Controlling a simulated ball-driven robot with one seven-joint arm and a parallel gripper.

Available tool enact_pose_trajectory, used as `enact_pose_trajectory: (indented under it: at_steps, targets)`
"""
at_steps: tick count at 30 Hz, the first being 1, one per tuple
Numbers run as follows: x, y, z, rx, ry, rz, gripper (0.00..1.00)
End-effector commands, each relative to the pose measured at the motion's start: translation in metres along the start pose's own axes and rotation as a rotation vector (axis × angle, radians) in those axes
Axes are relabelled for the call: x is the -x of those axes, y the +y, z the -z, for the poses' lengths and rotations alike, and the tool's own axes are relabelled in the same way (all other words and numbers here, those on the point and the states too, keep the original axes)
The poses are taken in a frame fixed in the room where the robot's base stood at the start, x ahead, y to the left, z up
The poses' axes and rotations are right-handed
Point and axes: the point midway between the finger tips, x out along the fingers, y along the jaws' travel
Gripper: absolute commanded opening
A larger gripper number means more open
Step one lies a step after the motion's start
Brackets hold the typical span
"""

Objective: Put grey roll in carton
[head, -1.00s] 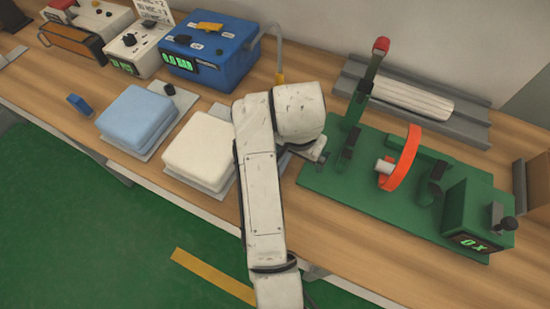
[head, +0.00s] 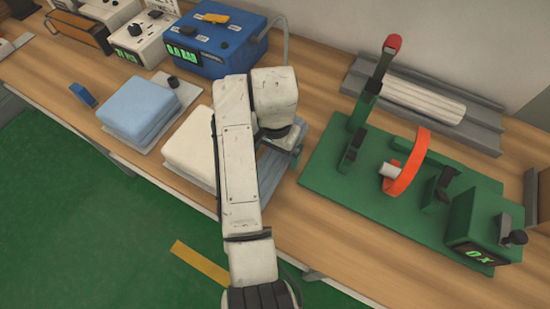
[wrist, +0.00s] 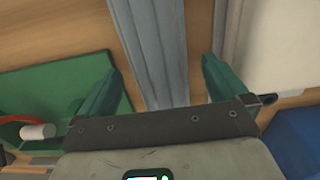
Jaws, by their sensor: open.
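A long blue-grey item (head: 268,180), seemingly the grey roll, lies on the bench between the white folded pad and the green fixture. My arm hides part of it in the head view. In the wrist view the grey item (wrist: 150,35) runs between my fingers, with a lengthwise seam. My gripper (wrist: 160,65) is open, pointing down above it, one finger to each side; I see no contact. In the head view my gripper (head: 292,143) is partly hidden by the wrist. A brown box-like piece (head: 543,200) at the right edge may be the carton; it is cut off.
The green fixture (head: 330,178) with a red-tipped lever and orange ring stands to the right. A white ribbed roll (head: 425,100) lies in a grey channel behind it. The white pad (head: 188,150), blue pad (head: 140,105) and blue instrument (head: 215,45) are to the left.

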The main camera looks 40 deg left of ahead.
Motion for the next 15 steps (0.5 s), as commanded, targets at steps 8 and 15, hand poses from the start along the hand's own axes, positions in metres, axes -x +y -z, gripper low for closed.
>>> enact_pose_trajectory:
  at_steps: [8, 15]
  targets:
    - [-0.035, 0.001, -0.002, 0.0, -0.002, -0.001, 1.0]
    - [-0.037, 0.001, -0.002, 0.0, -0.001, -0.001, 1.0]
